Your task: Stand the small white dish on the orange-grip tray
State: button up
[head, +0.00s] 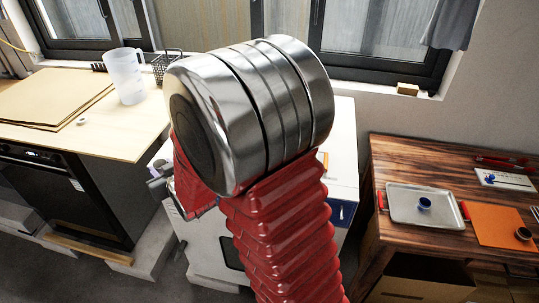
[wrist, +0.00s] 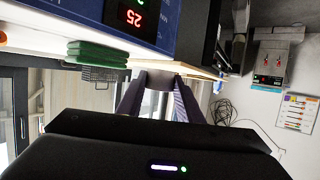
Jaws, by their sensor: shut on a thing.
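In the wrist view my gripper (wrist: 160,95) is shut on a small, shallow, dish-like thing (wrist: 162,79). It looks greyish in shadow, and I take it for the small white dish. The tray (head: 408,213) lies on the dark wooden table at the right of the head view. It is a shallow metal tray with red-orange grips at its left and right ends. My gripper is well left of the tray, mostly hidden behind my red-sleeved arm in the head view.
A white cabinet (head: 210,255) stands behind my arm. A blue panel with a red display (wrist: 130,18) is close by. The left bench holds a clear jug (head: 126,76), a wire basket and a small white round thing (head: 81,121). An orange mat (head: 495,226) lies right of the tray.

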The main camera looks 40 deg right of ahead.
jog(key=shift+a, duration=0.35)
jog(key=shift+d+r, duration=0.1)
jog(key=d+r, duration=0.1)
jog(key=d, duration=0.1)
jog(key=d+r, duration=0.1)
jog(key=d, duration=0.2)
jog(key=d+r, duration=0.1)
jog(key=d, duration=0.2)
jog(key=shift+s+d+r, duration=0.1)
jog(key=shift+s+d, duration=0.05)
jog(key=shift+d, duration=0.05)
jog(key=s+d+r, duration=0.2)
jog(key=s+d, duration=0.6)
jog(key=d, duration=0.3)
jog(key=s+d+r+m+h, duration=0.1)
jog(key=s+d+r, duration=0.1)
jog(key=s+d, duration=0.6)
jog(key=d, duration=0.4)
jog(key=shift+d+r, duration=0.2)
jog(key=shift+d, duration=0.1)
jog(key=shift+s, duration=0.1)
jog(key=shift+f, duration=2.95)
